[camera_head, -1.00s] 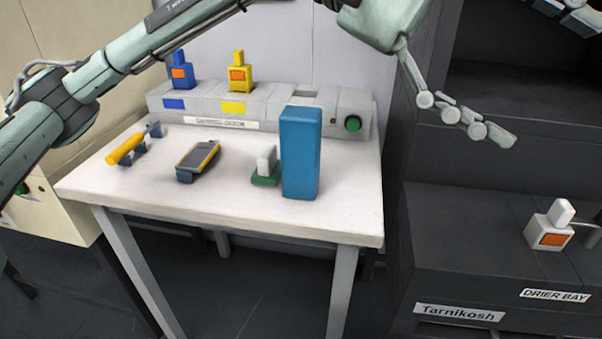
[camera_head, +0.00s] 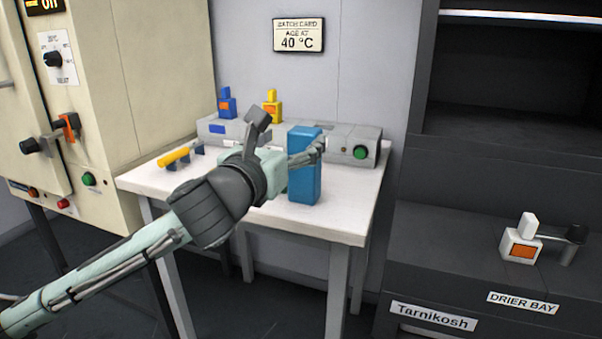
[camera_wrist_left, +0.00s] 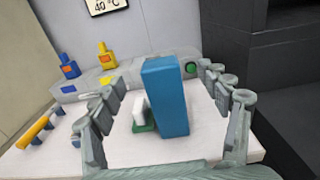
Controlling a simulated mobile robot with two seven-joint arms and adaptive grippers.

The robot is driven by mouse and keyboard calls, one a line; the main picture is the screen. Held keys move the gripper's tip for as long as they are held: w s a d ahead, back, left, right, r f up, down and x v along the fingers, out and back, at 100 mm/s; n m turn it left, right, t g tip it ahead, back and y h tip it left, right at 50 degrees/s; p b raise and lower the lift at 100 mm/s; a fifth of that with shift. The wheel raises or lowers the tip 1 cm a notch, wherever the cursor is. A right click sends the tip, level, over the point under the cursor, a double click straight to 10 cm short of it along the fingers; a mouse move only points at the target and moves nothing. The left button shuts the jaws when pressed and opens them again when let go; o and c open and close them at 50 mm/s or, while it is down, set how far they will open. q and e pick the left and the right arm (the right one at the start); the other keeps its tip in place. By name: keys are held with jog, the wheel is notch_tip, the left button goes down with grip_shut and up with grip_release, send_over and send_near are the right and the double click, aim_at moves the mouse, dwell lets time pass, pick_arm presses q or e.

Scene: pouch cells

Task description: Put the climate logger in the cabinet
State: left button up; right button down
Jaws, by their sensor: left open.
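No item is labelled climate logger. A small white item on a green base (camera_wrist_left: 140,118) stands on the table just left of a tall blue block (camera_head: 304,180); the block also shows in the wrist view (camera_wrist_left: 165,95). The head view hides the white item behind my arm. My left gripper (camera_head: 290,142) is open over the table, close to the blue block. In the wrist view its fingers (camera_wrist_left: 160,78) spread either side of block and white item; contact cannot be told. A beige cabinet (camera_head: 110,110) stands left, a dark open cabinet (camera_head: 510,85) right. My right gripper is not visible.
A grey dock (camera_head: 345,142) at the table's (camera_head: 345,220) back carries a blue unit (camera_head: 227,106) and a yellow unit (camera_head: 272,109). A yellow-handled tool (camera_head: 175,157) lies left. A white unit (camera_head: 520,247) with an orange panel stands on the dark drier-bay ledge. A wall card reads 40 °C.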

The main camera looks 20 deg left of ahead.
aim_at(300, 134)
pick_arm(q)
jog(key=shift+w+a+f, duration=0.15)
jog(key=shift+w+f, duration=0.05)
jog(key=shift+w, duration=0.15)
jog(key=w, duration=0.7)
jog(key=shift+d+f, duration=0.1)
jog(key=shift+d, duration=0.15)
jog(key=shift+c, duration=0.4)
grip_shut()
